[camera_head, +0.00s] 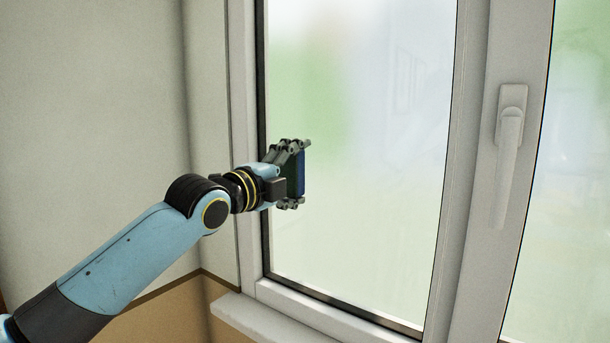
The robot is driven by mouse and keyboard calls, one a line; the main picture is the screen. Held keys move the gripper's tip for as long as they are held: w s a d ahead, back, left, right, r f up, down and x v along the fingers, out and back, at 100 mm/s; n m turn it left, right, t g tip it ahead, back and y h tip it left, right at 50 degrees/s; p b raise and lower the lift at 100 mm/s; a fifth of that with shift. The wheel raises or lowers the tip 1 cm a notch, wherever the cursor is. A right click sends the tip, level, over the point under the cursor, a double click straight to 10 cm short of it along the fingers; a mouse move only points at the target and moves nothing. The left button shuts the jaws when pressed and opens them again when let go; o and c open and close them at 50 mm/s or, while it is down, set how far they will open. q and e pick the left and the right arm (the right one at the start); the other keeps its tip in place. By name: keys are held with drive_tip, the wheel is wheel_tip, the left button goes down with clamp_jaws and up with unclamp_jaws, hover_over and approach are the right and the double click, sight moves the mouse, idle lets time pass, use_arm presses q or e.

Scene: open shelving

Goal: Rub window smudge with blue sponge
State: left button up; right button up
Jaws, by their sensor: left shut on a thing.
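My left gripper (299,174) is shut on the blue sponge (301,173), which shows dark green and dark blue between the fingers. The sponge is upright in front of the left window pane (370,190), near its left edge. I cannot tell whether the sponge touches the glass. The pane looks frosted, with blurred green and white patches; no distinct smudge stands out. My right gripper is not in view.
A white window handle (509,150) points down on the frame right of the pane. A second pane (570,170) lies at the far right. A white sill (262,322) juts out below. The pane's middle is clear.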

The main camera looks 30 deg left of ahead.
use_arm(q)
drive_tip(key=shift+s, duration=0.1)
drive_tip(key=s+p, duration=0.4)
drive_tip(key=s, duration=0.1)
drive_tip(key=shift+s+a+r, duration=0.1)
drive_tip(key=shift+a+r, duration=0.05)
drive_tip(key=shift+a, duration=0.05)
drive_tip(key=shift+s, duration=0.3)
drive_tip(key=shift+s+a+p, duration=0.1)
drive_tip(key=shift+s+p, duration=0.65)
drive_tip(key=shift+s, duration=0.75)
